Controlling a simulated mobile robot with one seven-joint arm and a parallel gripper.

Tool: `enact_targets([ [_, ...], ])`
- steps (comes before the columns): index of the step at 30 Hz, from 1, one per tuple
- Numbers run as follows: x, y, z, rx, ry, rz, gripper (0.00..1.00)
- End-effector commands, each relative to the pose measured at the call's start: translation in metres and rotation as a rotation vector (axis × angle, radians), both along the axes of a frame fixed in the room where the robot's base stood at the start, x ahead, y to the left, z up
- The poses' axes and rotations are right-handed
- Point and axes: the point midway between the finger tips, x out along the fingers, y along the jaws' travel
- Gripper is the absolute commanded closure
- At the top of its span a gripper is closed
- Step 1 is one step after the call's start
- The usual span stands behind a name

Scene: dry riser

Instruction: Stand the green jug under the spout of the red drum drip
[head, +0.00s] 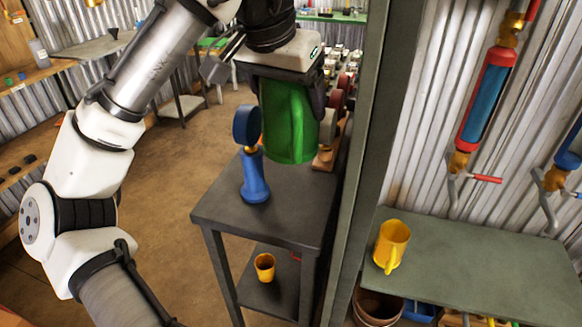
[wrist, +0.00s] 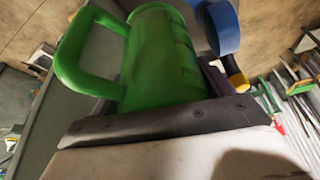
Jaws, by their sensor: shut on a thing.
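The green jug (head: 287,122) hangs in my gripper (head: 288,88), which is shut on it above the dark side table; the jug looks roughly upright. In the wrist view the jug (wrist: 163,60) and its loop handle fill the upper left. The red drum drip (head: 486,98) is on the corrugated wall at the right, with a blue window, brass fittings and a red lever. Its grey spout (head: 453,198) points down over the green bench. The jug is well left of the spout, across a grey post.
The grey post (head: 371,150) stands between the jug and the green bench (head: 480,265). A yellow jug (head: 391,246) is on the bench's left end. A blue gauge stand (head: 253,178) is on the dark table (head: 285,222) close by my jug. A blue drum (head: 571,150) hangs at the right edge.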

Motion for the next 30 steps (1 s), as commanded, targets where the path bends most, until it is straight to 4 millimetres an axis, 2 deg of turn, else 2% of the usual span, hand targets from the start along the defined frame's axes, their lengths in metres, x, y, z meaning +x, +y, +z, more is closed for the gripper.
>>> enact_targets([
  [1,0.000,0.000,-0.017,-0.003,0.003,-0.003,0.49],
  [6,0.000,0.000,-0.062,-0.003,0.003,-0.002,0.49],
  [12,-0.001,0.000,-0.106,-0.003,0.002,0.000,0.49],
  [20,0.000,0.000,-0.127,-0.001,-0.001,0.001,0.49],
  [27,0.000,0.000,-0.158,-0.001,0.000,0.002,0.49],
  [30,0.000,0.000,-0.159,0.000,-0.001,0.001,0.49],
])
